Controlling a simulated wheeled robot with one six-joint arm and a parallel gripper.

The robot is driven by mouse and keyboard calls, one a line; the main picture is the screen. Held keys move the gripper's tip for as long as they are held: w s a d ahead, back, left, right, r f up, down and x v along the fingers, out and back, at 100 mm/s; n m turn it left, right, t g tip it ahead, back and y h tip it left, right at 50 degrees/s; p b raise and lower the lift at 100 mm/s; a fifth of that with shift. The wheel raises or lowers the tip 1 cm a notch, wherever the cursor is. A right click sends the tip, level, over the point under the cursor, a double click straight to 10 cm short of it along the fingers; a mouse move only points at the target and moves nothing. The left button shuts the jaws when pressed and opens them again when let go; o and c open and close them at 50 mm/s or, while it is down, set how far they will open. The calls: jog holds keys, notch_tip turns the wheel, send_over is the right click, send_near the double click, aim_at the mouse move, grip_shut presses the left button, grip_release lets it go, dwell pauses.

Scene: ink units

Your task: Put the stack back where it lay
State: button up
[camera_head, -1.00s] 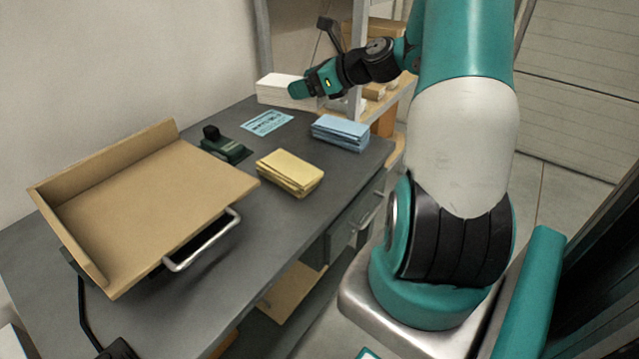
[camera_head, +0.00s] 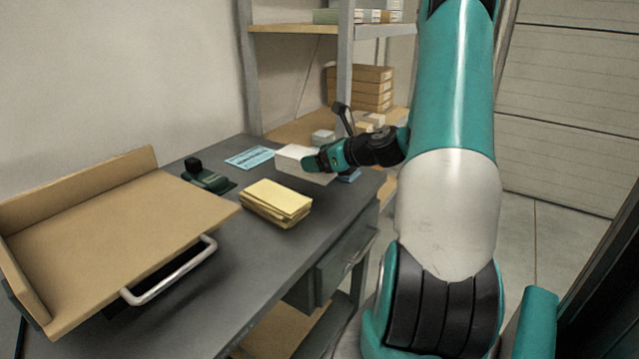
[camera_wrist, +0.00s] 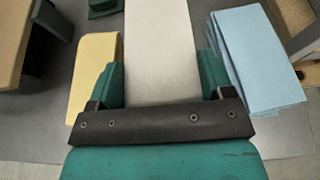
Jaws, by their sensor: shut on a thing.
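My gripper (camera_head: 318,162) is shut on a white stack (camera_head: 296,160) and holds it over the right part of the grey table (camera_head: 262,255). In the wrist view the white stack (camera_wrist: 160,60) lies between the two green fingers. A yellow stack (camera_head: 276,203) lies on the table nearer the front, apart from my gripper. A blue stack is mostly hidden behind my gripper in the head view; in the wrist view the blue stack (camera_wrist: 262,60) lies to the right of the white one. I cannot tell the exact height of the white stack above the table.
A tan tilted tray (camera_head: 110,235) with a metal handle (camera_head: 172,275) takes up the left of the table. A dark green stapler-like tool (camera_head: 206,178) and a light blue printed card (camera_head: 250,158) lie near the back. A shelf (camera_head: 345,75) with boxes stands behind.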

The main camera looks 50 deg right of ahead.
aim_at(319, 177)
notch_tip(319, 177, down, 5)
jog(key=shift+f+b, duration=0.15)
jog(key=shift+b, duration=0.35)
jog(key=o, duration=1.3)
jog(key=shift+f, duration=0.1)
